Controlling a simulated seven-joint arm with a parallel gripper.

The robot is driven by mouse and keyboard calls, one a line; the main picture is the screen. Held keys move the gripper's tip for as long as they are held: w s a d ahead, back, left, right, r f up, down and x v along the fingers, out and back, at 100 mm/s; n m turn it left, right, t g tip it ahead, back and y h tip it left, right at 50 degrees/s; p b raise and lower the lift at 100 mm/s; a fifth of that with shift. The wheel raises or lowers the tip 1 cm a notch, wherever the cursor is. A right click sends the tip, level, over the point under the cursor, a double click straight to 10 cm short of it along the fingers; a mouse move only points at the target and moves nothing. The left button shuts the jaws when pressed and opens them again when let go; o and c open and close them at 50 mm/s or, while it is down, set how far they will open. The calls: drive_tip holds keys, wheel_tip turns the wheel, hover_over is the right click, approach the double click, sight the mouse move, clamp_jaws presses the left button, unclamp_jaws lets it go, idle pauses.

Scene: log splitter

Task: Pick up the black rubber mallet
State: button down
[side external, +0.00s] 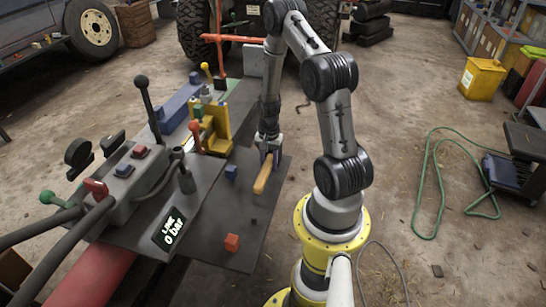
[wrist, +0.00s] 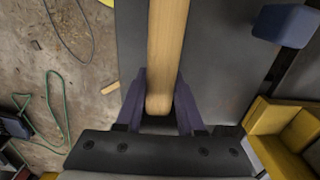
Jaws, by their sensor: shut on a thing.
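My gripper (side external: 267,150) points down over the dark metal table and is shut on a pale wooden bar, like a handle (side external: 262,178). In the wrist view the two dark fingers (wrist: 160,106) flank one end of the handle (wrist: 167,45), which runs away out of the top of the picture. In the side view its other end points toward the camera over the table. I cannot make out a black rubber mallet head in either view. I cannot tell whether the handle touches the table.
A blue block (side external: 231,172) lies just left of the handle; it also shows in the wrist view (wrist: 286,25). An orange-red block (side external: 232,242) lies near the table's front. A yellow fixture (side external: 214,125) and a lever control box (side external: 135,170) stand to the left.

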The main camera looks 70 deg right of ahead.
sight(269, 159)
drive_tip(key=shift+r, duration=0.5)
wheel_tip(269, 159, up, 3)
drive_tip(key=shift+f, duration=0.2)
drive_tip(key=s+a+r, duration=0.9)
drive_tip(key=a, duration=0.1)
drive_tip(key=shift+a+r, duration=0.2)
drive_tip(key=shift+a, duration=0.15)
drive_tip(key=c, duration=1.2)
unclamp_jaws()
drive_tip(key=shift+c, duration=0.2)
clamp_jaws()
